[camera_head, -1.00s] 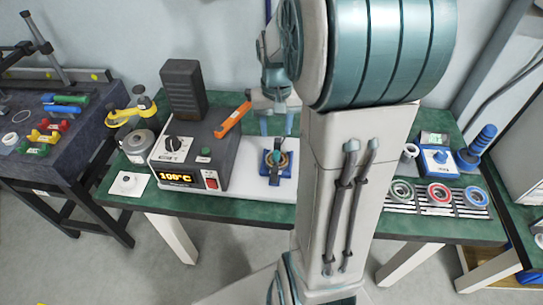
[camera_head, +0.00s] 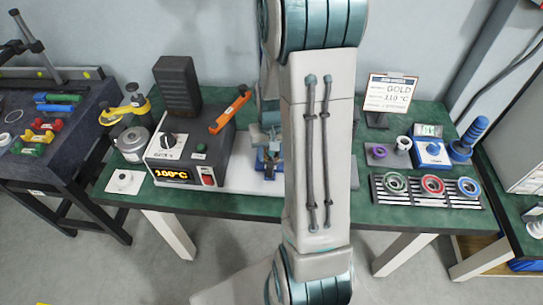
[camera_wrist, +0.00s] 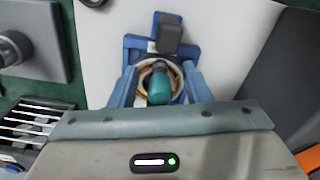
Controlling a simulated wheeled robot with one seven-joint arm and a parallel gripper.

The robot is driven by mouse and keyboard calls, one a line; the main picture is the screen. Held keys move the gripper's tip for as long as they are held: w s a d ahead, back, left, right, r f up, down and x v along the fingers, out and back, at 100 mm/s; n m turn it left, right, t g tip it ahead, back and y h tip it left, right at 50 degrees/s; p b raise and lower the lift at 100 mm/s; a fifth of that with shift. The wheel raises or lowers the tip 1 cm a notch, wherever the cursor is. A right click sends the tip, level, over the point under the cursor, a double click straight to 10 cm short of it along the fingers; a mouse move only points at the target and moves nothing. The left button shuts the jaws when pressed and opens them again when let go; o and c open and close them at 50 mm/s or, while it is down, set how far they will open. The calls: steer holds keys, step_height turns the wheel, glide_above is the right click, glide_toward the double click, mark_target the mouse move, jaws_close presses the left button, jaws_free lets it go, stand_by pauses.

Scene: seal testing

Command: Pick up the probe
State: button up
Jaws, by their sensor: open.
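Which item is the probe is not certain. A teal, round-ended piece (camera_wrist: 160,84) stands at the middle of a gold ring (camera_wrist: 146,72) on a blue fixture (camera_wrist: 133,48) in the wrist view. An orange-handled tool (camera_head: 230,110) lies on the grey heater box in the head view; an orange end also shows in the wrist view (camera_wrist: 309,158). My gripper (camera_wrist: 160,86) is open, with its two blue fingers on either side of the teal piece and ring. I cannot tell whether they touch anything. In the head view my arm hides part of the fixture.
The heater box (camera_head: 200,152) reads 100°C. A sign (camera_head: 389,92) reads GOLD 110 °C. A slotted rack (camera_head: 413,201) holds green, red and blue-grey rings. A blue device (camera_head: 432,152) and a blue handled tool (camera_head: 472,138) stand at right. The green table (camera_head: 255,208) has a bare front edge.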

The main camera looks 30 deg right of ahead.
steer(key=shift+f, duration=0.2)
jaws_close()
steer(key=shift+r, duration=0.1)
steer(key=shift+r, duration=0.45)
step_height(320, 180, up, 3)
steer(key=shift+s+d+r+b, duration=0.1)
steer(key=shift+r+b, duration=0.1)
steer(key=shift+b, duration=0.1)
steer(key=s+d+r, duration=0.2)
steer(key=s+r, duration=0.1)
steer(key=s, duration=0.2)
steer(key=s+d+r+b, duration=0.1)
steer(key=s+d+r, duration=0.1)
steer(key=s, duration=0.3)
steer(key=shift+s+d+r, duration=0.25)
steer(key=shift+s+r, duration=0.05)
steer(key=shift+r, duration=0.5)
